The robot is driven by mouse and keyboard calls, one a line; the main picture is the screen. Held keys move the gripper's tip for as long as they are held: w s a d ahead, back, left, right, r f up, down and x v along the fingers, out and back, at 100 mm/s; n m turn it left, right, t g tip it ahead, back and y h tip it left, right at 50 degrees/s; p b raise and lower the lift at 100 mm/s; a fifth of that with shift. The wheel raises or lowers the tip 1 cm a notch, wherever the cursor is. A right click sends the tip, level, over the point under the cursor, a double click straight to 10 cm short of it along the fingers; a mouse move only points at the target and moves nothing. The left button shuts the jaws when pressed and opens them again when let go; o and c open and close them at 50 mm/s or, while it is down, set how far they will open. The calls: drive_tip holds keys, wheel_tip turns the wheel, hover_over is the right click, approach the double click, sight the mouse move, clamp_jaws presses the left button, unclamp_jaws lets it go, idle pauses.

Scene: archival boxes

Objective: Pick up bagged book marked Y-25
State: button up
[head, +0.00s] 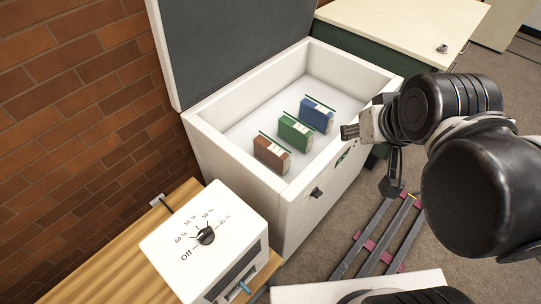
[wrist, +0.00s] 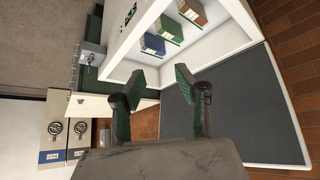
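Three bagged books stand in a row inside an open white chest (head: 243,213): a brown-red one (head: 270,154), a green one (head: 294,133) and a blue one (head: 316,115). Their pale labels are too small to read, so I cannot tell which is Y-25. The wrist view also shows the brown-red book (wrist: 191,12), the green book (wrist: 171,27) and the blue book (wrist: 153,43), near the top. My gripper (head: 350,132) is near the chest's front rim, to the right of the books. In the wrist view my gripper (wrist: 164,76) has its fingers apart with nothing between them.
The chest's grey lid (head: 235,42) stands raised at the back, near a brick wall (head: 75,90). A white humidity-dial box (head: 204,240) sits on a wooden surface (head: 95,258) at front left. A cream-topped cabinet (head: 405,28) stands behind the chest. The chest walls surround the books.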

drive_tip(key=o, duration=0.7)
drive_tip(key=n+g+y+b, duration=0.35)
drive_tip(key=n+b, duration=0.55)
drive_tip(key=b, duration=0.9)
hover_over(272, 145)
drive_tip(key=s+d, duration=0.3)
drive_tip(key=f, duration=3)
drive_tip(key=shift+a+f, duration=0.15)
drive_tip(key=shift+a, duration=0.05)
drive_tip(key=b+x, duration=0.2)
drive_tip(key=x, duration=0.7)
drive_tip(key=shift+d+f, duration=0.1)
drive_tip(key=shift+f, duration=0.1)
drive_tip(key=shift+s+b+x, duration=0.15)
drive_tip(key=shift+b+x, duration=0.35)
drive_tip(key=shift+x, duration=0.75)
drive_tip(key=shift+s+b+x, duration=0.2)
drive_tip(key=shift+b+x, duration=0.25)
drive_tip(key=shift+x, duration=0.8)
drive_tip(key=shift+f, duration=0.15)
